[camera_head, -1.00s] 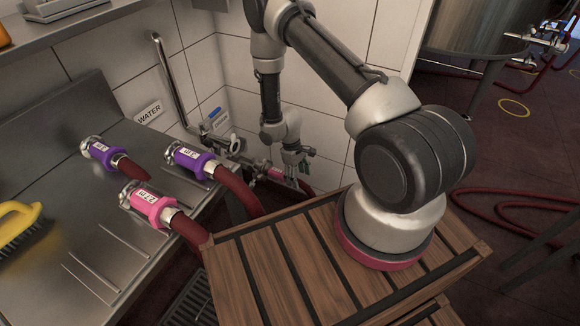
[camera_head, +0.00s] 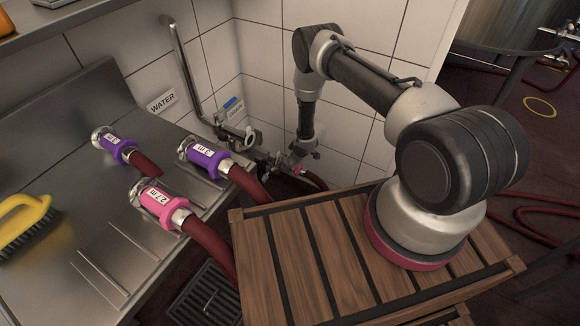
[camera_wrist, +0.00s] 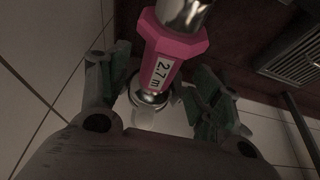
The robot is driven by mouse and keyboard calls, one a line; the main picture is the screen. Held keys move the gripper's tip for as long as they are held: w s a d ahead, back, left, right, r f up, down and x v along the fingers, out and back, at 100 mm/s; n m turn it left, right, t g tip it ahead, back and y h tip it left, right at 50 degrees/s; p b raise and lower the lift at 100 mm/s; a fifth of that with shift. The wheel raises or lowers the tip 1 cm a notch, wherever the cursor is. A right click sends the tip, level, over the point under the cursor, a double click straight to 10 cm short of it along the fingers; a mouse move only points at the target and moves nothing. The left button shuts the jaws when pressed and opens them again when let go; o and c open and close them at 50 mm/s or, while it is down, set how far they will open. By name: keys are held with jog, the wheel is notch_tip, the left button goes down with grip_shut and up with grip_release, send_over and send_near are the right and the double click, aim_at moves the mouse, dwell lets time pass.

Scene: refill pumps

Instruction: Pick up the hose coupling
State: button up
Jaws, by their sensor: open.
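A pink hose coupling labelled 2.7 m shows in the wrist view (camera_wrist: 168,58), between the two fingers of my gripper (camera_wrist: 158,88). It has metal ends. The fingers are open on both sides of it, with no clear contact. In the head view, my gripper (camera_head: 304,157) points down at the low pipework by the wall, where a small part of a pink coupling (camera_head: 297,170) shows. The gripper hides most of it there. Another pink coupling (camera_head: 158,203) and two purple couplings (camera_head: 116,147) (camera_head: 205,157) lie on the steel bench with red hoses.
The steel bench (camera_head: 60,270) fills the left, with a yellow brush (camera_head: 25,215) on it. Red hoses (camera_head: 540,212) lie on the dark floor at right.

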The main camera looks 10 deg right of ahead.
aim_at(291, 163)
jog(key=x, duration=0.3)
jog(key=shift+w+f, duration=0.1)
jog(key=shift+w, duration=0.05)
grip_shut()
